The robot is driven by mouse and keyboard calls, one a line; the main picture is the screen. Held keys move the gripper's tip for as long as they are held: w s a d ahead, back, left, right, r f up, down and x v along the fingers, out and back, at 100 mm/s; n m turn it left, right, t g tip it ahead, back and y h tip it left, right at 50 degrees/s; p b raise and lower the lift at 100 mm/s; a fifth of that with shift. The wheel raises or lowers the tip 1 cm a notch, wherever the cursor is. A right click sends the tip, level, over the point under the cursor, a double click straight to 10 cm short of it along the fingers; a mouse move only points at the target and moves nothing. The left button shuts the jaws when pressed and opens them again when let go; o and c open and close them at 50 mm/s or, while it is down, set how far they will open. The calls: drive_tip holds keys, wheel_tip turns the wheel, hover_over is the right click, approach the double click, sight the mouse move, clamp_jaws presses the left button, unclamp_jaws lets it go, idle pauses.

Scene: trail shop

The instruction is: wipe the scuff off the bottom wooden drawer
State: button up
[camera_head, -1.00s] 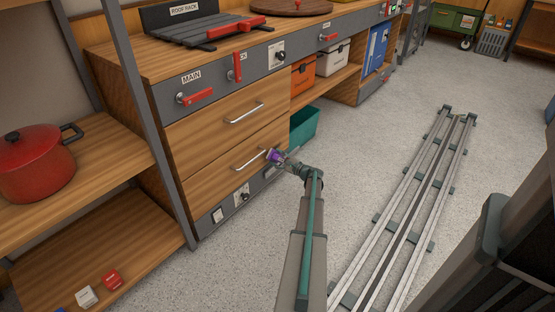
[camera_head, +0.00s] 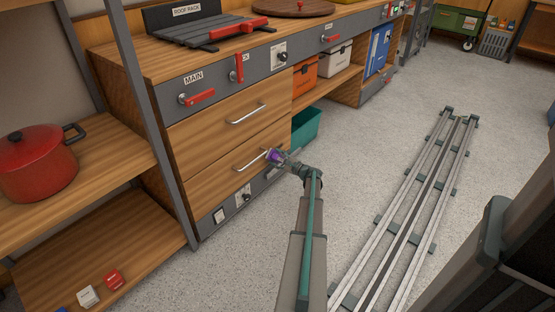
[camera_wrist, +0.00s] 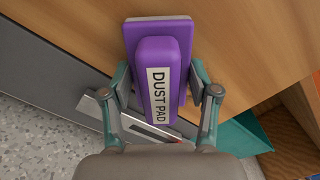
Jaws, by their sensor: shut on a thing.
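The bottom wooden drawer (camera_head: 210,180) is shut, below the upper drawer (camera_head: 200,136), and has a metal bar handle (camera_head: 251,160). My gripper (camera_head: 279,161) is at the right end of the bottom drawer's front. In the wrist view my gripper (camera_wrist: 162,92) is shut on a purple dust pad (camera_wrist: 153,62) labelled "DUST PAD". The pad's flat face lies close against the wood; I cannot tell for certain whether it touches. The pad also shows as a small purple patch in the head view (camera_head: 275,156). No scuff is visible; the pad or gripper may hide it.
A grey panel with switches (camera_head: 243,196) runs below the drawer. A teal bin (camera_head: 306,126) stands just right of the drawers. A shelf with a red pot (camera_head: 36,165) is at the left. The floor with my rail is clear on the right.

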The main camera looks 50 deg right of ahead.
sight(280, 154)
drive_tip(key=shift+w, duration=0.3)
drive_tip(key=shift+s+d+p, duration=0.1)
drive_tip(key=shift+d+p, duration=1.25)
drive_tip(key=shift+d, duration=4.7)
drive_tip(key=shift+a, duration=0.1)
drive_tip(key=shift+a+b, duration=0.3)
drive_tip(key=shift+a, duration=3.9)
drive_tip(key=shift+a, duration=1.75)
